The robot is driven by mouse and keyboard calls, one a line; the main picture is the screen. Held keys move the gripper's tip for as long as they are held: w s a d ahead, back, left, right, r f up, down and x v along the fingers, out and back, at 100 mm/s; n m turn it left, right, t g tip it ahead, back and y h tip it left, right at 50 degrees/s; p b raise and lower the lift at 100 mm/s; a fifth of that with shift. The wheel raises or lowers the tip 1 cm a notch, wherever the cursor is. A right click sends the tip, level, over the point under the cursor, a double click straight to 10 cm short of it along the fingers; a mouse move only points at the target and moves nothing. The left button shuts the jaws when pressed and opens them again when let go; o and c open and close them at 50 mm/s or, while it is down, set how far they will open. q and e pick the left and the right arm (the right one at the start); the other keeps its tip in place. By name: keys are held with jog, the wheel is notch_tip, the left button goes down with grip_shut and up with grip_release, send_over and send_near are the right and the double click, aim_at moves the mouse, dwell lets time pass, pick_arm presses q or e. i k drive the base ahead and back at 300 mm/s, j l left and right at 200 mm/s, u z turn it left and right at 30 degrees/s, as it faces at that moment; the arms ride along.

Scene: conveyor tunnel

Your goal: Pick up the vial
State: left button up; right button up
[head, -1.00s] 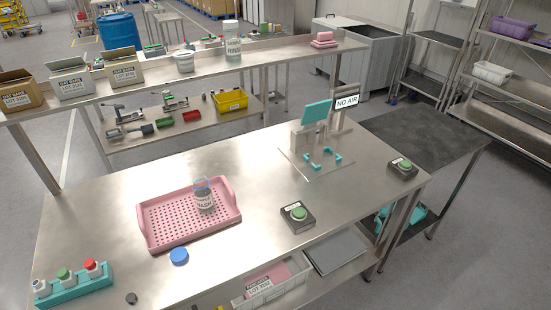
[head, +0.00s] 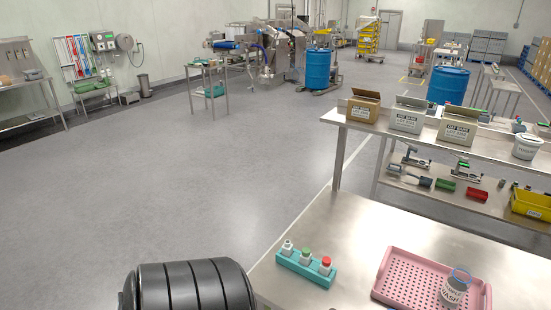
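A teal rack (head: 304,268) stands near the left edge of the steel table. It holds small vials in a row: one with a white or grey cap (head: 287,247), one with a green cap (head: 305,255) and one with a red cap (head: 325,264). They stand upright. Which vial the task means is not clear from the view. Neither gripper shows. A black ribbed part at the bottom, left of the table, seems to be part of my own arm.
A pink perforated tray (head: 398,274) with a labelled jar (head: 453,291) stands right of the rack. A shelf behind the table carries open cardboard boxes (head: 408,114) and a white tub (head: 526,146). Steel surface (head: 345,235) behind the rack is clear. Open floor (head: 150,190) lies to the left.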

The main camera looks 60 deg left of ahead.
aim_at(287, 248)
jog(key=u, duration=1.95)
